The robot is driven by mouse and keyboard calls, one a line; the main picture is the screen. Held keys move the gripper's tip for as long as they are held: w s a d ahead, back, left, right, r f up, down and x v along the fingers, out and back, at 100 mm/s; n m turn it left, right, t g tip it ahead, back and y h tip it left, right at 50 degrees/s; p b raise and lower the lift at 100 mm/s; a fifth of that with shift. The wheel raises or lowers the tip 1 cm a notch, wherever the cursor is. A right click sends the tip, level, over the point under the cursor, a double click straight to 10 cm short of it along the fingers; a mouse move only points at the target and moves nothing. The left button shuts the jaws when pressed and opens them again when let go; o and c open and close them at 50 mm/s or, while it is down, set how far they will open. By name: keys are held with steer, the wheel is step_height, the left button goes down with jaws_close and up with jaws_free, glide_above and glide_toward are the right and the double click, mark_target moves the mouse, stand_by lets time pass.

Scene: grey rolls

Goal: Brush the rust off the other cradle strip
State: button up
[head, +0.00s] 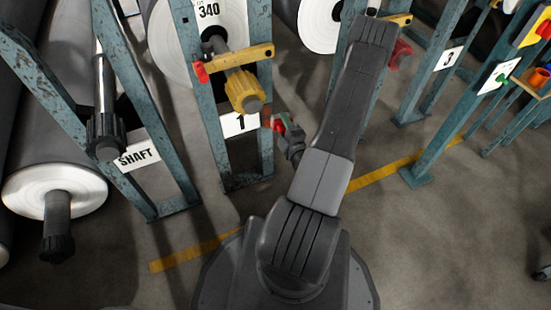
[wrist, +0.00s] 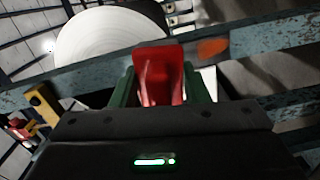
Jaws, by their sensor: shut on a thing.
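My gripper (head: 285,128) is beside the post of the stand labelled 1 in the head view. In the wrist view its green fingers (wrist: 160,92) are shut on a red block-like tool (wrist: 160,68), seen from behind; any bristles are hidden. An orange rust patch (wrist: 213,48) lies on a worn blue-green steel strip (wrist: 270,36), just right of the tool. The tool overlaps the strip in the picture; I cannot tell whether it touches.
A roll labelled 340 (head: 168,45) sits behind a yellow latch bar (head: 240,58) with a red end. A roll (head: 50,190) and a shaft stand (head: 160,185) are at left. Stand 3 (head: 420,95) is at right. Grey floor (head: 430,240) is clear at the lower right.

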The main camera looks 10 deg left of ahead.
mark_target(262, 124)
steer(key=s+a+f+n+b, duration=0.2)
steer(key=s+f+b, duration=0.15)
steer(key=f, duration=0.35)
steer(key=shift+y, duration=0.3)
steer(key=shift+p+x, duration=1.05)
steer(key=shift+x, duration=1.7)
steer(key=shift+x, duration=0.95)
steer(key=shift+s+a, duration=0.1)
steer(key=shift+a, duration=0.05)
